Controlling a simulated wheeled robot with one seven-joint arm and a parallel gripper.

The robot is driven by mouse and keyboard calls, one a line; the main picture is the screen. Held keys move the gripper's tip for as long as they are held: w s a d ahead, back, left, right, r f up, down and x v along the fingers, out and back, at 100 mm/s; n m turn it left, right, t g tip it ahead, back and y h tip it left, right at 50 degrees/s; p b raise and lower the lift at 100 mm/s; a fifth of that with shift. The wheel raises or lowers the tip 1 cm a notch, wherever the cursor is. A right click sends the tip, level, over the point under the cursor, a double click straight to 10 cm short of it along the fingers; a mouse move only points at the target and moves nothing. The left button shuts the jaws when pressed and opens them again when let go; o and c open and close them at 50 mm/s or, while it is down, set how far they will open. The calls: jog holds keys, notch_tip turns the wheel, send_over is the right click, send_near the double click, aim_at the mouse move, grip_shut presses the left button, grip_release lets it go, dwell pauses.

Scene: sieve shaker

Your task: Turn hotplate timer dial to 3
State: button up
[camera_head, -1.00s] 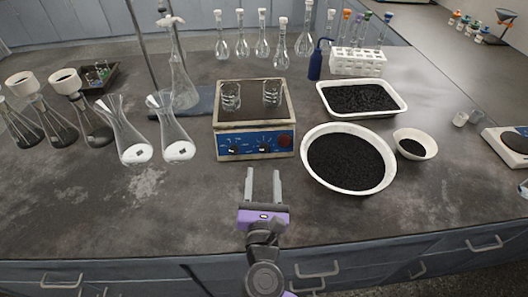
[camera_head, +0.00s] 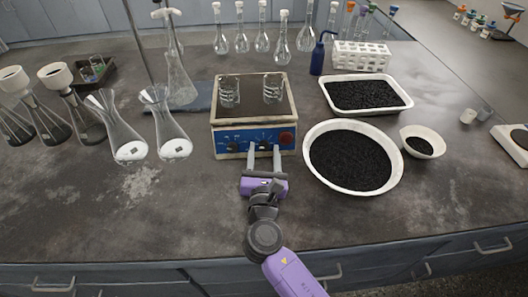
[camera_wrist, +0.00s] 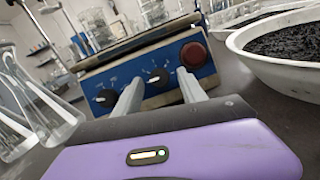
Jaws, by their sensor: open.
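The hotplate (camera_head: 253,112) stands mid-bench with a blue front panel and two glass beakers on its dark top. In the wrist view the panel shows a black left dial (camera_wrist: 106,98), a black middle dial (camera_wrist: 158,77) with a white pointer mark, and a larger red knob (camera_wrist: 193,55) at right. The dial numbers are too small to read. My gripper (camera_head: 264,155) is open and points at the panel. In the wrist view my gripper (camera_wrist: 158,90) has its fingers on either side of the middle dial. I cannot tell whether they touch it.
A white bowl of black granules (camera_head: 312,181) stands close at right, with a white tray (camera_head: 404,104) behind it. Conical flasks (camera_head: 172,140) stand at left. Volumetric flasks (camera_head: 281,50) line the back. The bench in front is clear.

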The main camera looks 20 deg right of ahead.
grip_shut()
